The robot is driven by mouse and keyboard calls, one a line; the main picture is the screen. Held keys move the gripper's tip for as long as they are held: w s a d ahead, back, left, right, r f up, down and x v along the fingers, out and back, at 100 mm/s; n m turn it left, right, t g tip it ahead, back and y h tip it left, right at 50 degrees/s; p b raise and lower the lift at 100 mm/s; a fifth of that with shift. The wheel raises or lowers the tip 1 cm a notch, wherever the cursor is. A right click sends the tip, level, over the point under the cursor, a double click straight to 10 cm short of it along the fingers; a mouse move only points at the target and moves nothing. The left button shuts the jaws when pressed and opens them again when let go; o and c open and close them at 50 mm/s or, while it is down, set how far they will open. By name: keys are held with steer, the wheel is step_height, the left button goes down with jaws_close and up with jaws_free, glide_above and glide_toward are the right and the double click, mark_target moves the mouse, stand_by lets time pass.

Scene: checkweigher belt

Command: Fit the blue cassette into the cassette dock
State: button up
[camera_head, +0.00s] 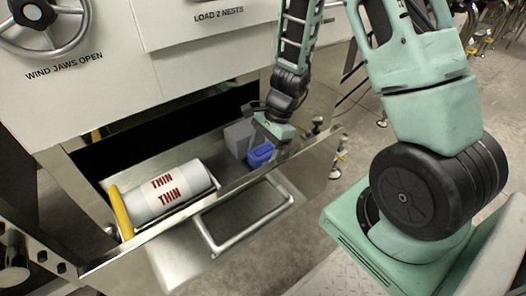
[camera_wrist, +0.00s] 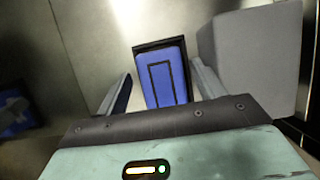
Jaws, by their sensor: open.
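The blue cassette (camera_head: 261,155) sits in the open metal drawer, toward its right end, beside a grey block. In the wrist view the blue cassette (camera_wrist: 166,78) has a dark outline on its top face and a dark border around its far edges. I cannot tell whether that border is its own edge or shadow. My gripper (camera_wrist: 161,75) is open, with one finger to each side of the cassette; contact is not clear. In the head view my gripper (camera_head: 266,141) is over the cassette and partly covers it. I cannot identify the cassette dock.
The grey block (camera_head: 238,137) stands close beside the cassette, near one finger in the wrist view (camera_wrist: 252,58). A white roll marked THIN (camera_head: 170,193) and a yellow strip (camera_head: 121,212) lie at the drawer's left. The drawer's front wall (camera_head: 215,187) is a raised edge. A handwheel (camera_head: 45,22) is upper left.

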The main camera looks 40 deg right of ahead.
steer(key=p+v, duration=0.8)
steer(key=v, duration=0.9)
steer(key=shift+d, duration=0.1)
